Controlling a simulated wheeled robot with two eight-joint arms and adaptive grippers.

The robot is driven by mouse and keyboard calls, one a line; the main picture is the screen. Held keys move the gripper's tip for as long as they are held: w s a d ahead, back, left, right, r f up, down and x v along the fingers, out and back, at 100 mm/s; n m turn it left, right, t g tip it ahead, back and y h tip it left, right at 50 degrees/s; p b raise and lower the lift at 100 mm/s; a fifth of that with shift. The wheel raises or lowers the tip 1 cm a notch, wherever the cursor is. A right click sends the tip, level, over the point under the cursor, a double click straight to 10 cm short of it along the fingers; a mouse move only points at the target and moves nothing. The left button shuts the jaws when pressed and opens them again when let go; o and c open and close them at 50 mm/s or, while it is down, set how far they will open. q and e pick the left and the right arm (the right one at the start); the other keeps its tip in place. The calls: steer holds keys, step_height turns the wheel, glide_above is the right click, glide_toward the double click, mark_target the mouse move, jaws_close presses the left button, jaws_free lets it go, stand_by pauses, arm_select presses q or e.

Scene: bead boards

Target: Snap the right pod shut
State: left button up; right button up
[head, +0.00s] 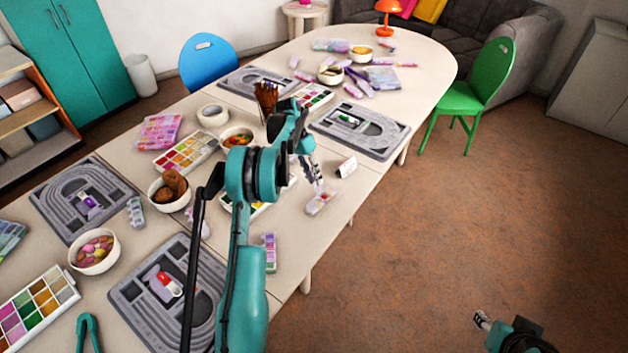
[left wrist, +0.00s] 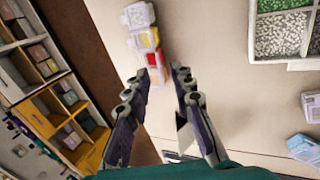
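A small clear pod (head: 320,203) with a reddish part lies near the table's right edge in the head view. In the left wrist view a segmented pod (left wrist: 147,40) with white, yellow and red parts lies at the top, its near end close to the left-hand fingertip. I cannot tell how far its lid stands open. My left gripper (head: 317,186) is just above the pod in the head view. My right gripper (head: 482,319) is low at the right, over the floor, away from the table.
Grey bead boards (head: 374,146) lie along the table (head: 330,225). A small white card (head: 347,166) stands near the pod. Another pod (head: 269,253) lies nearer the front. A bead tray (head: 187,153), bowls (head: 94,268) and a brush cup crowd the left side. The floor at right is open.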

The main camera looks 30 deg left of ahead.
arm_select(q)
steer(key=shift+d+f, duration=0.1)
steer(key=shift+f, duration=0.1)
jaws_close()
steer(key=shift+d+r, duration=0.1)
steer(key=shift+d, duration=0.05)
